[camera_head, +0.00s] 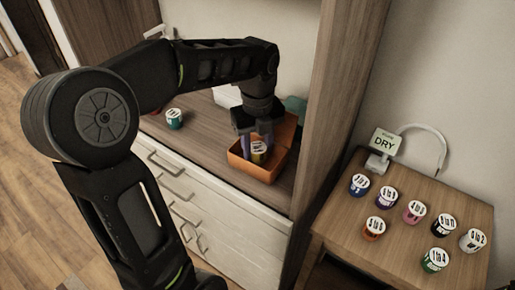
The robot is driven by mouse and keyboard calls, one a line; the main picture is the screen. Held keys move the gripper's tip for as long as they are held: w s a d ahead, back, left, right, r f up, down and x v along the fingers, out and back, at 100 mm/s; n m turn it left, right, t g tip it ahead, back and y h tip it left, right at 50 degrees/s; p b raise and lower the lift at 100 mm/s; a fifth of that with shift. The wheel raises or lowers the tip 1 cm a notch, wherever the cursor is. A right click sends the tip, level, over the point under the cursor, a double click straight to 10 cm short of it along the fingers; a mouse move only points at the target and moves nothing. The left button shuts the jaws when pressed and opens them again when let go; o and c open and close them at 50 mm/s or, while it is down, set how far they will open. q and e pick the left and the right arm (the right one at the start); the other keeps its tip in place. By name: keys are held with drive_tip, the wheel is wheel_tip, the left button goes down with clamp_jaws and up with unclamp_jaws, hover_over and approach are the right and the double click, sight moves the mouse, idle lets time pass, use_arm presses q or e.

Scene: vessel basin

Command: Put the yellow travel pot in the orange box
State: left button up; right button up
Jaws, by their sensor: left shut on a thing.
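The orange box (282,168) stands open on the cabinet's wooden top. The yellow travel pot (262,153), with a white printed lid, is inside the box's outline, at its left part. My left gripper (257,143) points down into the box and is shut on the yellow travel pot. Whether the pot touches the box floor is hard to tell. My right gripper does not show.
A green pot (174,119) stands on the cabinet top (204,128) to the left. A wooden upright (346,80) rises right of the box. A side table (341,230) holds several lidded pots and a "DRY" sign (384,142).

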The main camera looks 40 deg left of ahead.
use_arm(q)
drive_tip(key=shift+f, duration=0.45)
drive_tip(key=shift+f, duration=0.1)
drive_tip(key=o, duration=1)
drive_tip(key=shift+o, duration=0.2)
